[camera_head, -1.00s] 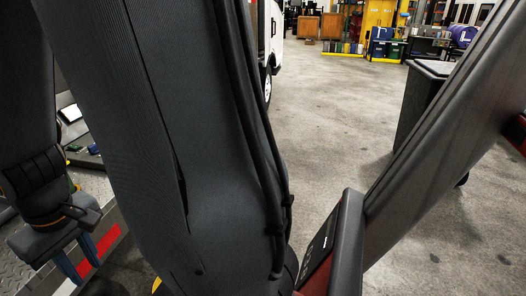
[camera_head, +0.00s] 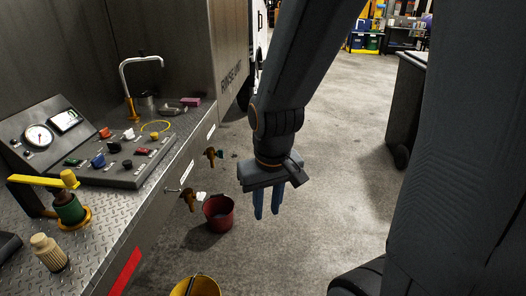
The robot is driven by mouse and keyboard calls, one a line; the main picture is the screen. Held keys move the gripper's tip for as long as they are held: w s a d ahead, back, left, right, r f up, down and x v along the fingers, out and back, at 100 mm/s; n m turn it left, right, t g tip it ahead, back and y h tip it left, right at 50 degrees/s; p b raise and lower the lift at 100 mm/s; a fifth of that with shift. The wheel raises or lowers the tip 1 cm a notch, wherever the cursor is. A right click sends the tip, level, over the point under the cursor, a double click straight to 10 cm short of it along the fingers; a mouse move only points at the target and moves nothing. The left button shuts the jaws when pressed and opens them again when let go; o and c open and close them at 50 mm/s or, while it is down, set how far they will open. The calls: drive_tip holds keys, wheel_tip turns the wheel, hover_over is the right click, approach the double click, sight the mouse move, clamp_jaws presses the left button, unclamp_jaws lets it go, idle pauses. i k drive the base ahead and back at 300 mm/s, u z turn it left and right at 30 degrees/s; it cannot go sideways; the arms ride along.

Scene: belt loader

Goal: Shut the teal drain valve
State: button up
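The drain valve with the teal handle (camera_head: 220,153) is a brass tap on the side face of the steel bench, below its top edge. It is small in the picture, and I cannot tell how far its handle is turned. A second brass tap (camera_head: 189,197) with a white handle sits nearer on the same face, above a red bucket. My gripper (camera_head: 268,204) points down over the floor, right of both taps and apart from them. Its two blue fingers are apart with nothing between them.
The red bucket (camera_head: 218,212) and a yellow bucket (camera_head: 196,287) stand on the floor beside the bench. The bench top holds a control panel (camera_head: 113,170), a yellow-handled valve (camera_head: 68,205) and a curved faucet (camera_head: 127,85).

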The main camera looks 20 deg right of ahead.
sight(219, 153)
drive_tip(key=z, duration=0.15)
drive_tip(key=k, duration=0.6)
drive_tip(key=z, duration=0.5)
drive_tip(key=i, duration=1.6)
drive_tip(key=z, duration=0.05)
